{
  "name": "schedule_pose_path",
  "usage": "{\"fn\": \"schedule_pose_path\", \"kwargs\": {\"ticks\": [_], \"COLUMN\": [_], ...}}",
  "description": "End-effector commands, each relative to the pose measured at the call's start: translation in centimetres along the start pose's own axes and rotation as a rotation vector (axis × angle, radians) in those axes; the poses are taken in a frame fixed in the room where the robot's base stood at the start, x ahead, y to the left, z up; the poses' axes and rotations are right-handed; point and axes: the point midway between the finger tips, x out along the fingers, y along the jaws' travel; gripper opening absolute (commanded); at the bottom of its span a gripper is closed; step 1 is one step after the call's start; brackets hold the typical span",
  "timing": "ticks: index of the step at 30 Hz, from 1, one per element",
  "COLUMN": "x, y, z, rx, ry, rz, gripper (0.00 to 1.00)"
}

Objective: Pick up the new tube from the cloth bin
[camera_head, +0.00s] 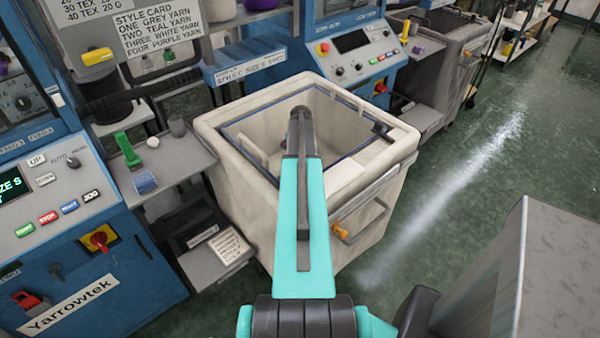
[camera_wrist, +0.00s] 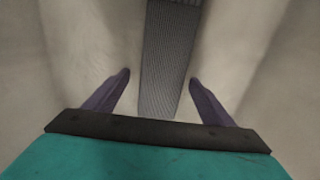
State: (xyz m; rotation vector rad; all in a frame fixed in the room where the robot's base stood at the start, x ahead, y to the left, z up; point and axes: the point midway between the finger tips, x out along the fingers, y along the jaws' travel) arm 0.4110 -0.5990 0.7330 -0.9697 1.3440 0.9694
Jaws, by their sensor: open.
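The cloth bin (camera_head: 238,180) is a cream, open-topped container on the floor in the middle of the head view. My arm reaches over its near side and down into it, hiding part of the inside. In the wrist view, a long grey ribbed knit tube (camera_wrist: 168,55) runs from the top edge down between the fingers of my gripper (camera_wrist: 162,78). It lies against the pale cloth of the bin (camera_wrist: 85,35). The two purple fingers are apart, one on each side of the tube, with a gap on both sides. The tube cannot be made out in the head view.
A blue knitting machine (camera_head: 85,215) stands at the left and another (camera_head: 345,60) behind the bin. A side shelf (camera_head: 165,165) with a green object (camera_head: 127,150) and a blue spool (camera_head: 144,182) is left of the bin.

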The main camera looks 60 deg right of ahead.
Motion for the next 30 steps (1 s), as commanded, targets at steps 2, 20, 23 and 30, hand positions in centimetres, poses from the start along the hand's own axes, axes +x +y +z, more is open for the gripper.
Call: {"fn": "schedule_pose_path", "kwargs": {"ticks": [2, 20, 23, 30], "x": [0.0, 0.0, -0.1, -1.3], "y": [0.0, 0.0, 0.0, 0.0], "z": [0.0, -0.1, -0.1, -0.1], "rx": [0.0, 0.001, 0.001, 0.001], "ry": [0.0, 0.0, 0.0, 0.001], "rz": [0.0, 0.0, 0.0, -0.001], "gripper": [0.77, 0.33, 0.33, 0.33]}}
